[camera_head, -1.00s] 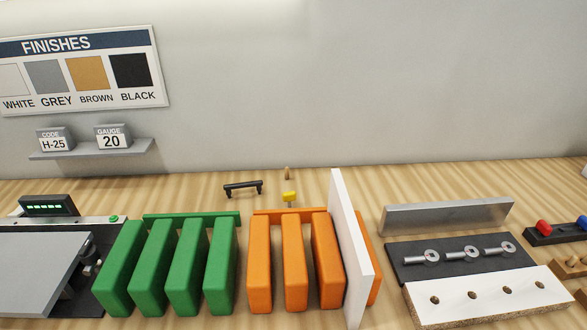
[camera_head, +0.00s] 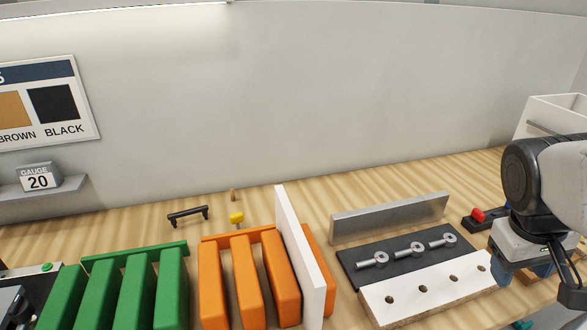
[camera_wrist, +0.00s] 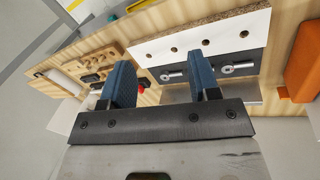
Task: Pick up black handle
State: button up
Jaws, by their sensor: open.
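The black handle (camera_head: 188,215) is a small bar pull lying on the wooden bench behind the green and orange racks, left of the yellow knob, in the head view. It does not show in the wrist view. My gripper (camera_wrist: 166,88) is open and empty in the wrist view, its two blue fingers apart above the bench near the drilled white board. In the head view my gripper (camera_head: 530,272) is at the right edge, far to the right of the handle, with its fingertips partly hidden or cut off.
The orange rack (camera_head: 247,285) holds an upright white panel (camera_head: 303,250); the green rack (camera_head: 122,290) stands to its left. Bench around the handle is clear.

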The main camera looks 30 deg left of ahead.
jog(key=w+a+n+t+h, duration=0.1)
jog(key=w+a+n+h, duration=0.2)
jog(key=w+a+n, duration=0.75)
jog(key=w+a+n+t+h, duration=0.2)
jog(key=w+a, duration=0.4)
jog(key=a, duration=1.2)
jog(key=w+a+f+n+t, duration=0.15)
jog(key=a+n, duration=0.25)
jog(key=a, duration=0.8)
jog(key=s+a+f+n+t+y, duration=0.1)
jog(key=s+a+f+n+t, duration=0.2)
jog(key=a, duration=0.8)
jog(key=s+a+f+n+t, duration=0.1)
jog(key=s+a+f+n, duration=0.3)
jog(key=a, duration=0.6)
jog(key=s+a+f+n+t+y, duration=0.1)
jog(key=s+a+f+n+y, duration=0.1)
jog(key=s+a, duration=0.7)
jog(key=s+a+f+n+t+y, duration=0.1)
jog(key=s+a+f+n+t, duration=0.1)
jog(key=s+a, duration=0.7)
jog(key=shift+s+a+f+n+y, duration=0.25)
jog(key=shift+a+f+n+y, duration=0.25)
jog(key=shift+f, duration=0.35)
jog(key=shift+f, duration=0.1)
jog(key=shift+f, duration=3.4)
